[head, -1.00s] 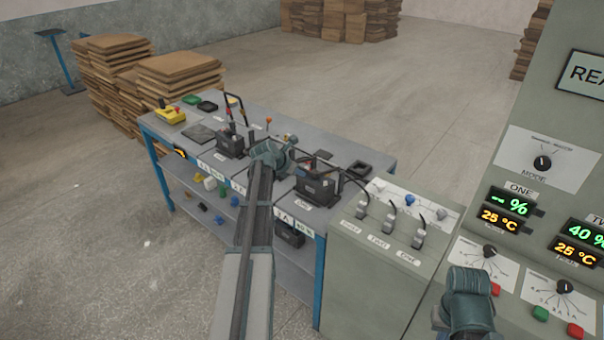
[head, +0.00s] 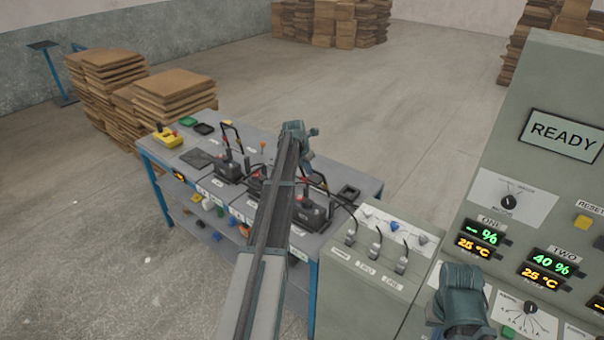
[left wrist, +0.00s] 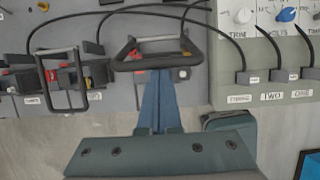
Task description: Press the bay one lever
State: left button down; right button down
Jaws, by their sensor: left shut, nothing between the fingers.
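The battery bench (head: 225,135) stands left of the grey control cabinet. In the left wrist view, a black lever handle (left wrist: 188,46) lies straight ahead of my left gripper (left wrist: 160,75). Its fingers are shut and empty, with the tips overlapping the handle's near bar; I cannot tell whether they touch. A second black lever frame (left wrist: 81,80) stands to its left. In the head view my left gripper (head: 306,142) is above the right half of the bench, partly hiding the batteries.
A side box (head: 375,250) with cable plugs (head: 376,250) joins the bench's right end. Black cables run from it to the batteries. The cabinet's screen (head: 562,134) reads READY. Cardboard stacks (head: 175,95) stand behind the bench at left. The floor beyond is open.

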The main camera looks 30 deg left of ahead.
pick_arm(q)
jog(key=shift+w+r+p, duration=0.2)
jog(key=shift+w+r, duration=0.1)
jog(key=shift+w, duration=0.6)
jog(key=shift+w+r+p, duration=0.25)
jog(key=shift+w+r, duration=0.05)
jog(key=shift+w, duration=0.6)
jog(key=shift+w+r+p, duration=0.2)
jog(key=shift+w+r, duration=0.1)
jog(key=shift+w, duration=0.6)
jog(key=shift+w+d+r, duration=0.1)
jog(key=shift+w, duration=0.1)
jog(key=s, duration=0.5)
notch_tip(320, 180, up, 9)
jog(key=w+p, duration=0.2)
jog(key=p, duration=0.7)
jog(key=shift+w, duration=0.25)
